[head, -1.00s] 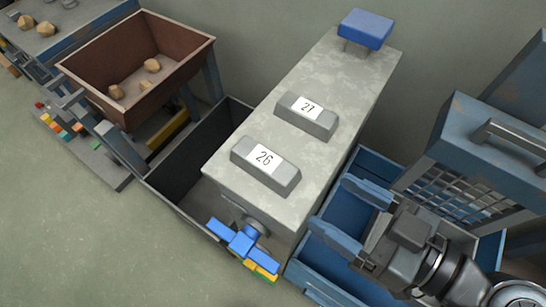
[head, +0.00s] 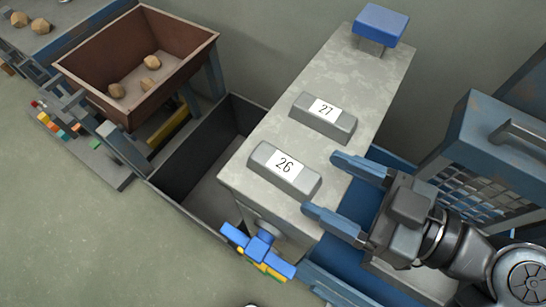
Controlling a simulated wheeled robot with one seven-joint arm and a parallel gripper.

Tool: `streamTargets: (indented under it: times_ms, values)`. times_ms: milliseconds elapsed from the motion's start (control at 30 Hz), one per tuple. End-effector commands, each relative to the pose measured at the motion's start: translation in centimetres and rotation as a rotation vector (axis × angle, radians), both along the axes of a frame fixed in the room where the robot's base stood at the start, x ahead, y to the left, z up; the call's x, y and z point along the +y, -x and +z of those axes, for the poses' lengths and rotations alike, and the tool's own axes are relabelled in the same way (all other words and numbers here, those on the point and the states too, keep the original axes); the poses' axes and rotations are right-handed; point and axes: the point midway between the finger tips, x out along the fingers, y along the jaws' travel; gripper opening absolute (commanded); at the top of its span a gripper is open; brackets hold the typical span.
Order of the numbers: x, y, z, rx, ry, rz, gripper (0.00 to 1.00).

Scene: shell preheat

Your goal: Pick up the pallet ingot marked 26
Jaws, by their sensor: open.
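The ingot marked 26 (head: 264,155) is a grey block with a white label on its sloped top. It lies near the front end of the pale grey slab (head: 350,71). The ingot marked 27 (head: 340,126) lies behind it on the same slab. My gripper (head: 333,183) is open and empty, with two blue fingers pointing left. It is just to the right of ingot 26, apart from it in the picture, over the slab's right edge. I cannot tell its exact height above the slab.
A blue block (head: 381,25) stands at the slab's far end, and a blue and yellow fixture (head: 260,246) at its front. A dark open bin (head: 176,201) and a brown hopper (head: 90,50) are at left. A blue caged machine (head: 490,150) stands at right.

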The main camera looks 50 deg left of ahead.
Motion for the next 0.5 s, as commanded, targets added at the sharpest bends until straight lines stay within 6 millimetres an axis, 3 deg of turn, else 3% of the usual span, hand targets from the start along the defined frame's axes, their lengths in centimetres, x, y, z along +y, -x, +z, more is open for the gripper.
streamTargets:
  times_ms: [500]
  values:
    - [5.1,1.5,-0.6,0.001,0.001,0.005,0.76]
